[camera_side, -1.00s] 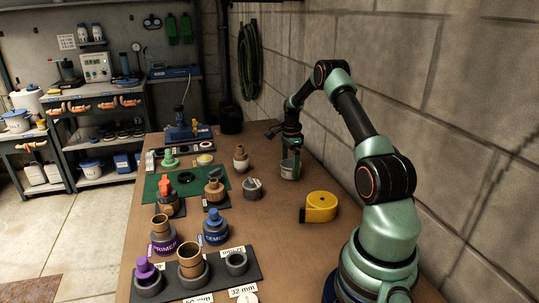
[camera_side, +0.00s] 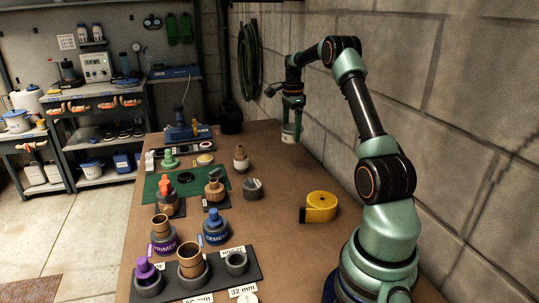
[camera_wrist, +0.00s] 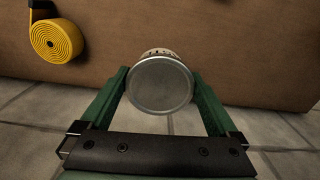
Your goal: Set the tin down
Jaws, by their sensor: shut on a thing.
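The tin (camera_side: 290,136) is a small pale can near the far right part of the bench, below my gripper (camera_side: 292,112) in the side view. In the wrist view the tin (camera_wrist: 160,86) shows its round grey metal lid, with a patterned side just visible beyond it. The green fingers of my gripper (camera_wrist: 160,78) stand on either side of the tin, shut on it. The tin looks raised above the bench; its base is hidden in the wrist view.
A yellow rolled strap (camera_side: 320,206) lies on the wooden bench (camera_side: 275,225), nearer the side camera. Bare bench lies around it. A grey fitting (camera_side: 252,188) and a tan-topped fitting (camera_side: 241,160) stand to the left. The block wall (camera_side: 450,120) borders the right side.

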